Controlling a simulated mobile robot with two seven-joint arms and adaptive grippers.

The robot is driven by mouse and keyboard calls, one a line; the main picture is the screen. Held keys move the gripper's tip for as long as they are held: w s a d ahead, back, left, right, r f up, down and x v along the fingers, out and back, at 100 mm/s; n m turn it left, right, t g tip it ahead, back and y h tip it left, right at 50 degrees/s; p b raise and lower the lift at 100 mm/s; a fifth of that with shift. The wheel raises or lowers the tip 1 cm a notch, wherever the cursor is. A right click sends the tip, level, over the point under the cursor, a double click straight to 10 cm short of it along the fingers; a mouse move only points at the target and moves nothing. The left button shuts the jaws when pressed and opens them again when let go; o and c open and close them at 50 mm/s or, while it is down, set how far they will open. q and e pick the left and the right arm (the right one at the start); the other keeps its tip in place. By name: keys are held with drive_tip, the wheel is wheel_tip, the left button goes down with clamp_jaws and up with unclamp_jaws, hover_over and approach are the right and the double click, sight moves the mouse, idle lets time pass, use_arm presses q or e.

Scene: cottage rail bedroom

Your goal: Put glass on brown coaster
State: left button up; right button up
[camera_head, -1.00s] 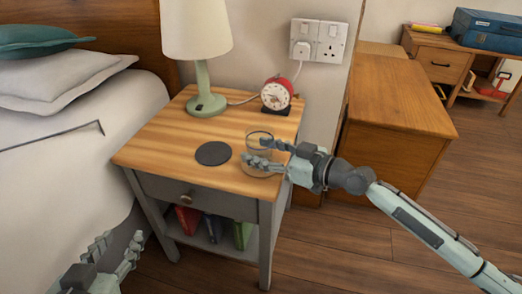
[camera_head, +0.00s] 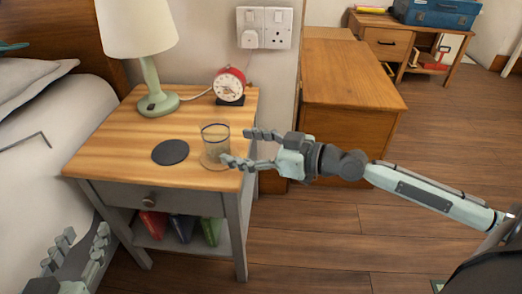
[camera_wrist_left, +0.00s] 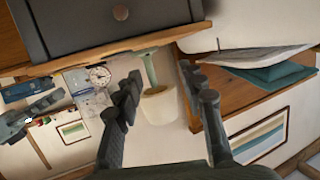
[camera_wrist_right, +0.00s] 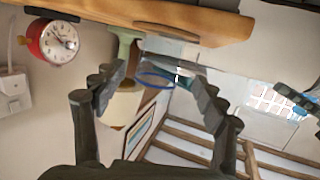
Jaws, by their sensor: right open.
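The clear glass (camera_head: 215,140) stands upright near the front right of the bedside table. Under its base is a faint brown round edge, which looks like the brown coaster (camera_head: 208,165) but blends with the wood. A dark grey round coaster (camera_head: 170,152) lies bare to the left. My right gripper (camera_head: 240,148) is open and empty just right of the glass, its fingertips pointing at it. The glass rim shows between the fingers in the right wrist view (camera_wrist_right: 157,78). My left gripper (camera_head: 85,238) is open and empty, low beside the bed.
On the bedside table (camera_head: 110,150) stand a green lamp (camera_head: 150,85) and a red alarm clock (camera_head: 229,86), behind the coasters. Books (camera_head: 182,228) are on the shelf below. The bed (camera_head: 35,150) is at left. A wooden cabinet (camera_head: 350,80) stands at the back right.

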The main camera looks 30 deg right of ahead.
drive_tip(key=s+t+b, duration=0.2)
drive_tip(key=s+b, duration=0.1)
drive_tip(key=s, duration=0.4)
use_arm(q)
drive_tip(key=s+d+r+t+h, duration=0.1)
drive_tip(key=d+r+t+h, duration=0.1)
drive_tip(key=r, duration=0.4)
drive_tip(key=s+d+r+t+h, duration=0.1)
drive_tip(key=d+r+t+h, duration=0.1)
drive_tip(key=r+t, duration=0.2)
wheel_tip(320, 180, up, 4)
drive_tip(key=shift+d+f+t, duration=0.2)
drive_tip(key=shift+d+t, duration=0.15)
drive_tip(key=shift+t, duration=0.05)
use_arm(e)
drive_tip(key=s+a+r+m+t+h, duration=0.1)
drive_tip(key=s+a+r+m+t, duration=0.2)
drive_tip(key=a+r, duration=0.9)
drive_tip(key=r+t, duration=0.1)
drive_tip(key=t, duration=0.2)
drive_tip(key=shift+s+a+r+m+t, duration=0.15)
drive_tip(key=shift+a+r+m+t, duration=0.15)
drive_tip(key=shift+a+t, duration=0.1)
